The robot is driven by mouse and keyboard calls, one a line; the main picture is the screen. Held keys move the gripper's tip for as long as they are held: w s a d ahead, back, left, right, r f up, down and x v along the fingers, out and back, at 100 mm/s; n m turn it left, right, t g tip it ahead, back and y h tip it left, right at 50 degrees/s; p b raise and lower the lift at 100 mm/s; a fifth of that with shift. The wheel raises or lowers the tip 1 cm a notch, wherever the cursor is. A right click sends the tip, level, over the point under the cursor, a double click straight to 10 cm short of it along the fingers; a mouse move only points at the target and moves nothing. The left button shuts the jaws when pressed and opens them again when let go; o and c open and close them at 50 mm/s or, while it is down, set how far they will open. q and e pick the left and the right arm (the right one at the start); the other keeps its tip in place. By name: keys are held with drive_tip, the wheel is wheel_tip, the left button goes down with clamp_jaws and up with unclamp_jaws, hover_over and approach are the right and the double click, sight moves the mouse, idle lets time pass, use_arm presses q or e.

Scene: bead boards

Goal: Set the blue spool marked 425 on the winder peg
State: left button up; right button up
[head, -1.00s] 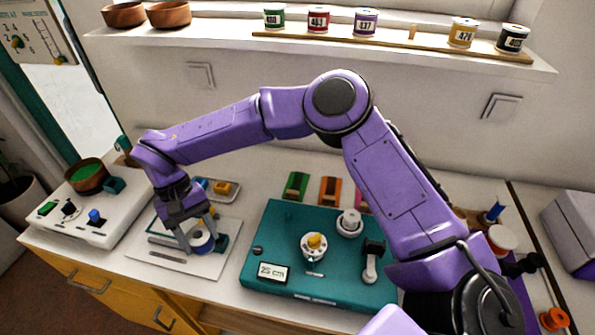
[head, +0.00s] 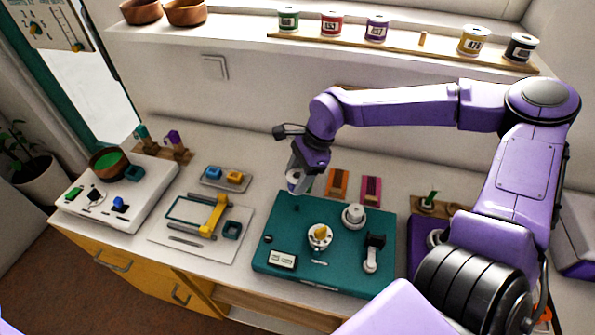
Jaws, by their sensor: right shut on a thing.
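My right gripper (head: 300,182) is shut on a small white-rimmed spool with a blue band (head: 293,177). The fingers partly cover it and its number cannot be read. It is over the back left corner of the teal winder base (head: 290,225); whether it touches anything there cannot be told. The base carries a white round post (head: 353,214) at its back right, apart from the spool; I cannot tell for sure whether this is the winder peg. My left gripper is not in view.
A shelf (head: 240,38) above holds several numbered spools with a bare wooden peg (head: 423,39) among them. A white board with a yellow-armed frame (head: 214,212) lies left of the winder.

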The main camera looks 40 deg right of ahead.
drive_tip(key=b, duration=0.6)
hover_over(297, 203)
drive_tip(key=shift+f, duration=3.05)
drive_tip(key=shift+d+r, duration=0.1)
drive_tip(key=shift+p, duration=0.4)
drive_tip(key=shift+f+b, duration=0.45)
drive_tip(key=shift+f, duration=0.3)
drive_tip(key=shift+f+b, duration=0.7)
drive_tip(key=shift+f, duration=0.35)
